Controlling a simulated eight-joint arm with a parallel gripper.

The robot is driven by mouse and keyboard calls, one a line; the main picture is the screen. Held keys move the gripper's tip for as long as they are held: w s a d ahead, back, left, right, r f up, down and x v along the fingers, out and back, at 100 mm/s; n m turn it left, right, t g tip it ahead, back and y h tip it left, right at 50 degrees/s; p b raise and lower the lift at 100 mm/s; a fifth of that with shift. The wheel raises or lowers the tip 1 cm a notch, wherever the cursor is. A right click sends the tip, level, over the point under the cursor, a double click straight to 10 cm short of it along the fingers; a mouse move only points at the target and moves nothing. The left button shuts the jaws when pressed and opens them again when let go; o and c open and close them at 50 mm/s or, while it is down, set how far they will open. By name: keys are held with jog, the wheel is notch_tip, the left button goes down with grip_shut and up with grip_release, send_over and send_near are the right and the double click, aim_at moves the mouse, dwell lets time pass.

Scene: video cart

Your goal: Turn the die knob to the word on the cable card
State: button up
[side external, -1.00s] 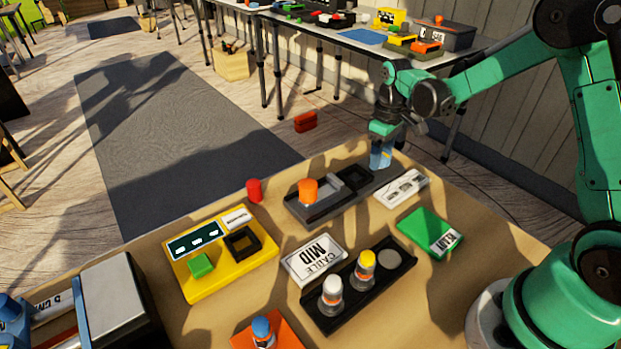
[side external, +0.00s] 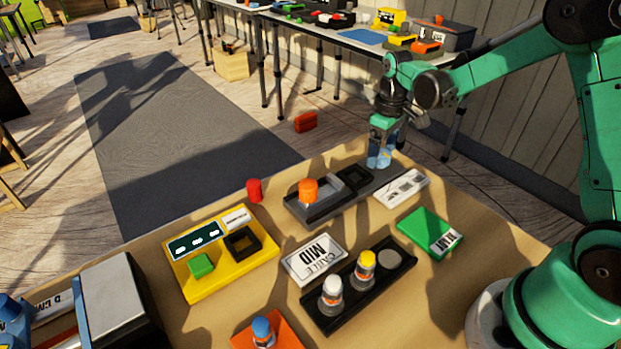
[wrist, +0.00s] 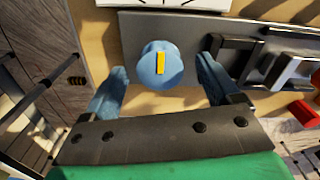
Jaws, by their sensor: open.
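The blue die knob (wrist: 160,63), with a yellow pointer bar on top, stands at the end of a dark grey panel (wrist: 210,32). In the wrist view the bar runs nearly up and down. My gripper (wrist: 165,70) is open, with one blue finger on each side of the knob and gaps showing. In the side view my gripper (side external: 380,156) is at the panel's far right end, and I cannot separate knob from fingers there. The cable card (side external: 314,260) is white and reads "CABLE MID". A white label card (side external: 402,188) lies beside the panel; its words are too small to read.
An orange knob (side external: 308,190) and black square frame (side external: 355,177) are on the same panel. A yellow panel (side external: 220,262), a black tray (side external: 358,290) with bottles and a green box (side external: 428,233) stand nearer. A red cylinder (side external: 254,190) stands left of the panel.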

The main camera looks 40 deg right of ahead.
aim_at(381, 154)
jog(key=shift+r, duration=2.2)
jog(key=shift+s+a+r, duration=0.1)
jog(key=shift+a+r, duration=0.15)
jog(key=shift+r, duration=0.05)
jog(key=s+a+r+m+t, duration=0.2)
jog(key=s+a+r+t, duration=0.3)
jog(key=s+a+t, duration=0.2)
jog(key=s+a, duration=0.2)
jog(key=a, duration=0.1)
jog(key=shift+s+r+m, duration=0.15)
jog(key=shift+s+m, duration=0.15)
